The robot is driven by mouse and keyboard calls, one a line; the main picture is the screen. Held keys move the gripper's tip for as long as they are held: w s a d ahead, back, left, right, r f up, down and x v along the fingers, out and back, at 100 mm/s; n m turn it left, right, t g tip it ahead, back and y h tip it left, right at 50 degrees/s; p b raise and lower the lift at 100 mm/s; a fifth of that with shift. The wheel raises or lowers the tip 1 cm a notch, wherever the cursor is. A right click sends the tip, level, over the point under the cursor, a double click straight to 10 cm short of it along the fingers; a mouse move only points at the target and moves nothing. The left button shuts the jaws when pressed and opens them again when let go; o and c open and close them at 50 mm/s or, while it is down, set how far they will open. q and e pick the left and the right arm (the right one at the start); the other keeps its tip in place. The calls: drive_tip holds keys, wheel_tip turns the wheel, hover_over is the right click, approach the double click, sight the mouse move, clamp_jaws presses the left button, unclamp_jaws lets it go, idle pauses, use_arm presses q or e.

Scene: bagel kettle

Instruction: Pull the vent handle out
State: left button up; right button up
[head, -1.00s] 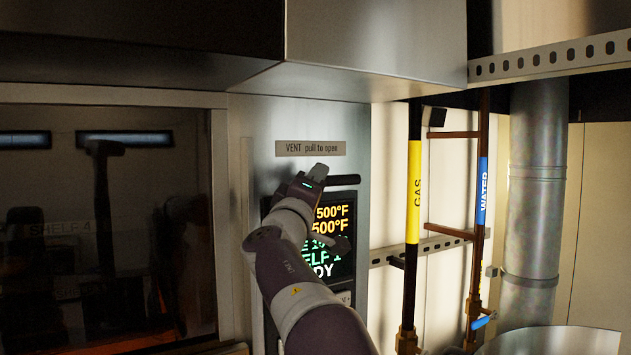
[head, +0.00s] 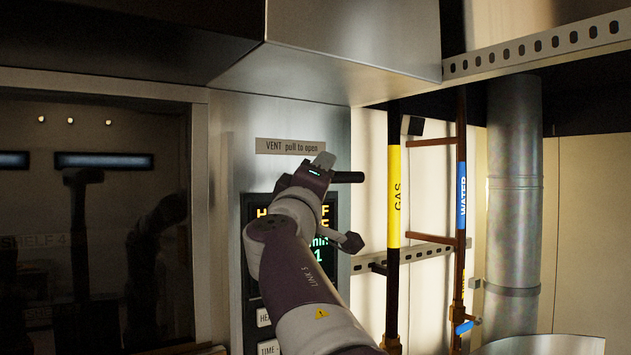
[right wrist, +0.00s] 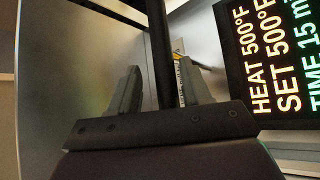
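The vent handle is a black bar; its end (head: 349,177) sticks out to the right of my right gripper in the head view, below the "VENT pull to open" label (head: 290,146). In the right wrist view the bar (right wrist: 160,45) runs between the two grey fingers of my right gripper (right wrist: 160,88), one on each side. My right gripper (head: 321,163) appears closed around the bar, in front of the oven's steel panel (head: 228,200). The handle's mount on the panel is hidden behind my gripper and arm. My left gripper is not in view.
A lit display (right wrist: 278,60) lies beside the gripper, partly hidden by my arm in the head view. The dark oven window (head: 90,220) is at left. A steel hood (head: 350,50) overhangs above. Gas (head: 394,200) and water pipes (head: 461,190) stand at right.

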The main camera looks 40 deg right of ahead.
drive_tip(key=shift+d+f, duration=0.1)
drive_tip(key=shift+d, duration=0.05)
drive_tip(key=shift+a+f+b, duration=0.3)
drive_tip(key=shift+b, duration=0.15)
drive_tip(key=b+v, duration=0.7)
drive_tip(key=v, duration=0.5)
drive_tip(key=shift+s+r+b, duration=0.25)
drive_tip(key=shift+b, duration=0.1)
drive_tip(key=shift+w, duration=0.1)
